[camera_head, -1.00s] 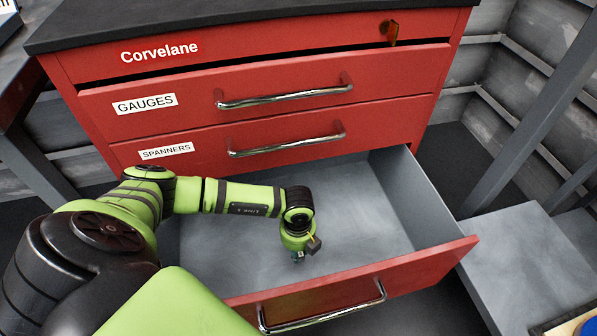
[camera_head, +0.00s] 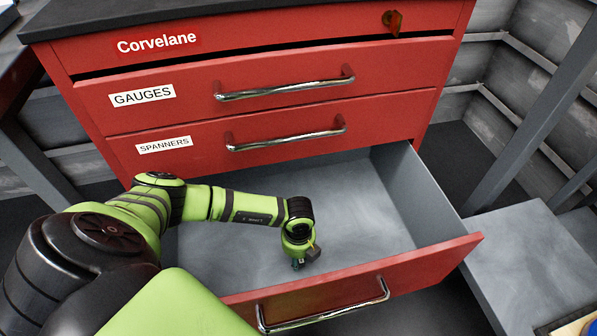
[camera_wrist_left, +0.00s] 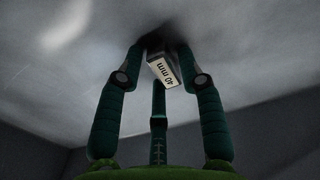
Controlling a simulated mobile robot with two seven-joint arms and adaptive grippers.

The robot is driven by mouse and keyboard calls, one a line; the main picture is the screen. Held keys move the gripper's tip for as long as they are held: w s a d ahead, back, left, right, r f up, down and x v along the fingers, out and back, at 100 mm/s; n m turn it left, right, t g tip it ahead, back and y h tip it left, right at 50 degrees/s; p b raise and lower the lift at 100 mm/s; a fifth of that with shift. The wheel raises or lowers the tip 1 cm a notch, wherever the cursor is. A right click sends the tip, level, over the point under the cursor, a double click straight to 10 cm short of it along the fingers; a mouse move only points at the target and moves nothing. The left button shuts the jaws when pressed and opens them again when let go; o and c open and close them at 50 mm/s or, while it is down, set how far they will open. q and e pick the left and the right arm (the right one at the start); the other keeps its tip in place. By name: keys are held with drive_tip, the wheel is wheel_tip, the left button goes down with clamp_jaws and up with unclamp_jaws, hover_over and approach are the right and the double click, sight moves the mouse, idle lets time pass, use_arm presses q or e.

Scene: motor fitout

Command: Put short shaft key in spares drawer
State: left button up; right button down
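The open bottom drawer (camera_head: 350,215) is pulled out, with a bare grey inside and a red front. Whether it bears a label cannot be seen. My left gripper (camera_head: 298,264) is down inside the drawer, close to its floor and behind the front panel. In the left wrist view, its fingers (camera_wrist_left: 160,50) are closed around a small grey block with a white "40 mm" label, the shaft key (camera_wrist_left: 163,70). The key's far end is in shadow near the drawer floor; whether it touches is unclear. The head view does not show the key clearly. My right gripper is out of view.
The red cabinet (camera_head: 270,60) has two closed drawers above, labelled GAUGES (camera_head: 142,95) and SPANNERS (camera_head: 164,145). The drawer's right wall (camera_head: 420,195) and red front panel (camera_head: 420,268) bound the space. The drawer floor right of my gripper is clear.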

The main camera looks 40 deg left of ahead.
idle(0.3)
use_arm(q)
drive_tip(key=shift+r, duration=0.15)
wheel_tip(320, 180, up, 12)
drive_tip(key=p, duration=0.4)
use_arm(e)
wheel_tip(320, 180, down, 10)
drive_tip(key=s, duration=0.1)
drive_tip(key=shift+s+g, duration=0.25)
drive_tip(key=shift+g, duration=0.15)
